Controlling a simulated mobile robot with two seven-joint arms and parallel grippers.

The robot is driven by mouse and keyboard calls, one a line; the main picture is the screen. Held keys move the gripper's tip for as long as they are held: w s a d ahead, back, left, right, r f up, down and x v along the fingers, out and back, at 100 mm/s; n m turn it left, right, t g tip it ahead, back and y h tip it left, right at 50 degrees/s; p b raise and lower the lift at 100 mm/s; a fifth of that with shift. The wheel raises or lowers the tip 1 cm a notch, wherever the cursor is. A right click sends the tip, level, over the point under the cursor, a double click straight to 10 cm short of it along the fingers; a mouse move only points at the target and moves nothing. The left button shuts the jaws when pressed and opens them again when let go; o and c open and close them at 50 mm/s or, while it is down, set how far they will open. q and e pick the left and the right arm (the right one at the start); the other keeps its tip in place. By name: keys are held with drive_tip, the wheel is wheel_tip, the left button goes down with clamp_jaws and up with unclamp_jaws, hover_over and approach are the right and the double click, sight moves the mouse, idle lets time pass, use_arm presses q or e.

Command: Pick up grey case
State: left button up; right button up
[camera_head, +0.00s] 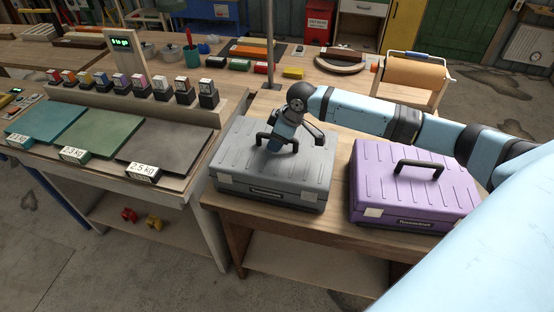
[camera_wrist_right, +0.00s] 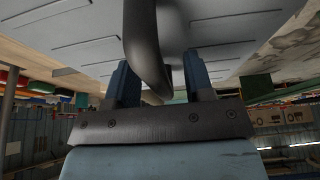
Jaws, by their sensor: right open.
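The grey case (camera_head: 240,172) lies flat and closed on the wooden table, its black handle (camera_head: 263,138) raised from the lid. My right arm reaches in from the right, and my right gripper (camera_head: 274,145) points down at the handle. In the right wrist view the two blue fingers of the right gripper (camera_wrist_right: 160,80) are apart. The dark handle (camera_wrist_right: 147,50) passes between them, with the ribbed grey lid (camera_wrist_right: 70,35) behind. Whether a finger touches the handle is unclear. My left gripper is not in view.
A purple case (camera_head: 405,180) with a black handle stands to the right on the same table. On the left, a bench holds coloured mats with weight labels (camera_head: 142,172) and a row of small blocks. A thin post (camera_head: 271,60) rises behind the grey case.

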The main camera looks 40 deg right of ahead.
drive_tip(key=shift+f, duration=0.2)
idle(0.3)
clamp_jaws()
idle(1.3)
drive_tip(key=shift+w+r, duration=0.1)
